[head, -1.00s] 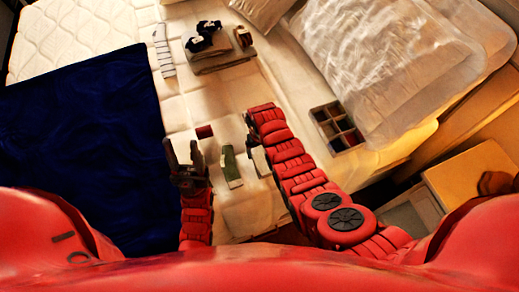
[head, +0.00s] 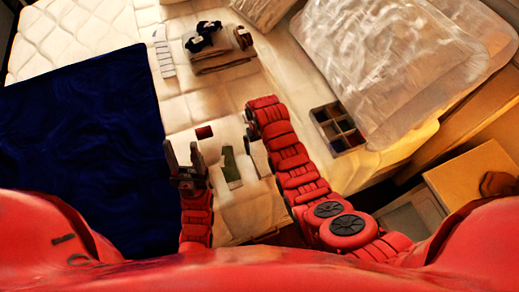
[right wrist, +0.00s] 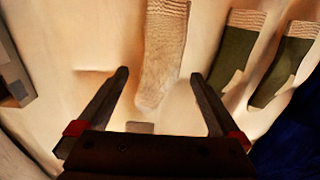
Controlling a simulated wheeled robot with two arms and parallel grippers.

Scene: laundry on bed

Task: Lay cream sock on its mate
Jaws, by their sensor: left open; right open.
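A cream sock (right wrist: 164,55) with a ribbed cuff lies flat on the bed in the right wrist view. Its toe end lies between the fingers of my right gripper (right wrist: 160,75), which is open and not closed on it. I cannot tell whether a second cream sock lies under it. In the head view my right gripper (head: 251,128) is at the end of the raised red arm, which hides part of the bed there. My left gripper (head: 184,156) is open and empty above the bed, left of the olive socks (head: 231,166).
Two olive socks (right wrist: 231,55) lie right of the cream sock in the wrist view. A dark red item (head: 204,132) lies near my left gripper. A divided box (head: 326,113), a folded stack (head: 224,62) with dark socks, and a navy blanket (head: 80,150) surround the area.

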